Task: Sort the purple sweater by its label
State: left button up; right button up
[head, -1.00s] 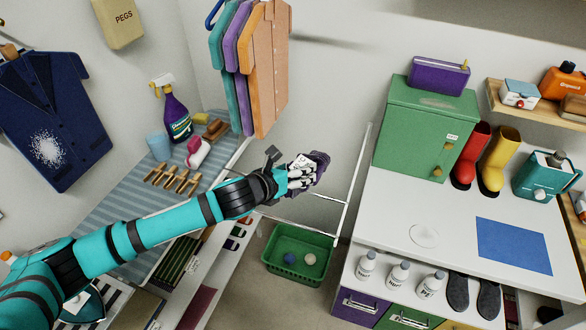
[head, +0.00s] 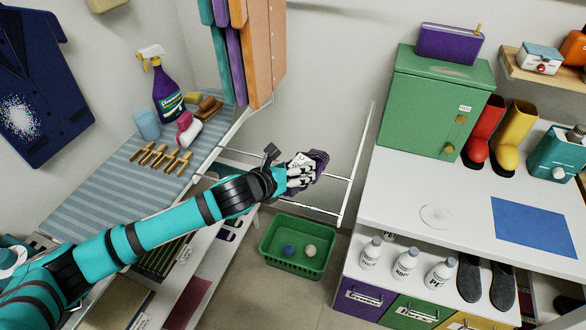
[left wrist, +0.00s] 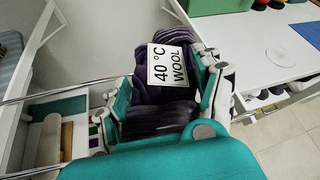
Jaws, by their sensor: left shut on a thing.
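My left gripper (head: 300,175) is shut on the dark purple sweater (head: 319,162), holding it bunched in the air in front of a white rack. In the left wrist view the sweater (left wrist: 160,112) sits between the fingers, with a white label (left wrist: 172,66) facing the camera that reads "40 °C WOOL". Below the gripper a green basket (head: 266,245) stands on the floor, with a blue ball and a whitish ball in it. My right gripper is not in view.
A white counter (head: 400,205) with a green cabinet (head: 432,105), boots and a blue mat (head: 535,235) is at right. Below its top are white bottles (head: 405,262), slippers, and labelled purple (head: 358,298) and green (head: 412,314) drawers. A striped board (head: 110,190) with clothespins is at left.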

pick_arm(q)
jog(key=shift+f, duration=0.45)
dwell(0.5)
